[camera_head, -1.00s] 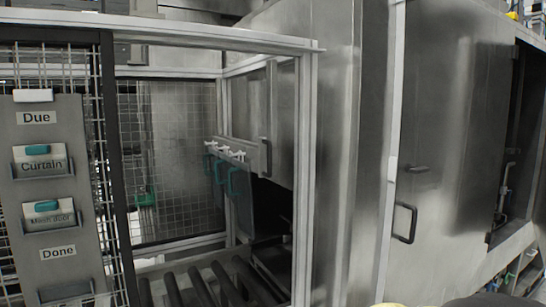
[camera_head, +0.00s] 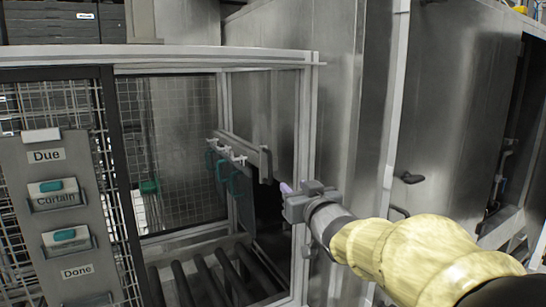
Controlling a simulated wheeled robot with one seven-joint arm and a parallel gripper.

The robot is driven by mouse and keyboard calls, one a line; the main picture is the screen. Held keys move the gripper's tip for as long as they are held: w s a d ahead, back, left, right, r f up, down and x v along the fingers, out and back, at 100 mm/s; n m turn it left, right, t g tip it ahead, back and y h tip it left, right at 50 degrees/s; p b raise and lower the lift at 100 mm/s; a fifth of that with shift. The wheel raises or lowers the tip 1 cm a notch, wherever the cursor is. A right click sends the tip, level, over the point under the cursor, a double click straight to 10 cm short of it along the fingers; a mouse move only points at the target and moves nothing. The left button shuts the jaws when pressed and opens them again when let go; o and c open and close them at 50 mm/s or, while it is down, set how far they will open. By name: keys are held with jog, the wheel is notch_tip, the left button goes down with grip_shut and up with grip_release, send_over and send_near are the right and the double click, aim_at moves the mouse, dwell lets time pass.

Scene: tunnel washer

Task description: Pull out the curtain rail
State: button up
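The curtain rail (camera_head: 232,146) is a grey bar inside the framed bay, with white clips along it and teal loops (camera_head: 235,182) below. A dark handle (camera_head: 265,165) stands at its near right end. Dark curtain sheets (camera_head: 266,208) hang below and beside the rail. My gripper (camera_head: 285,189) is at the bay's right front post, just right of and below the handle in the picture. A small pale fingertip shows, apart from the handle in the picture. The finger gap is hidden, and I cannot tell its depth relative to the handle.
The bay has a pale metal frame (camera_head: 150,56), with its right post close to my gripper. Dark rollers (camera_head: 205,280) line its floor. A card board (camera_head: 62,215) marked Due and Done hangs on mesh at left. Steel washer panels (camera_head: 440,110) with handles stand at right.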

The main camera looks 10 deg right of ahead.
aim_at(271, 165)
jog(key=shift+w+f, duration=0.1)
jog(key=w+p, duration=0.2)
jog(key=w, duration=0.3)
jog(key=w+a+p, duration=0.1)
jog(key=w+p, duration=0.2)
jog(key=w, duration=0.2)
jog(key=w+a+p, duration=0.1)
jog(key=w+p, duration=0.1)
jog(key=w, duration=0.3)
jog(key=shift+w+p, duration=0.3)
jog(key=shift+w, duration=0.05)
jog(key=shift+w+p, duration=0.3)
jog(key=shift+w, duration=0.4)
jog(key=shift+f, duration=0.1)
jog(key=shift+c, duration=0.4)
grip_shut()
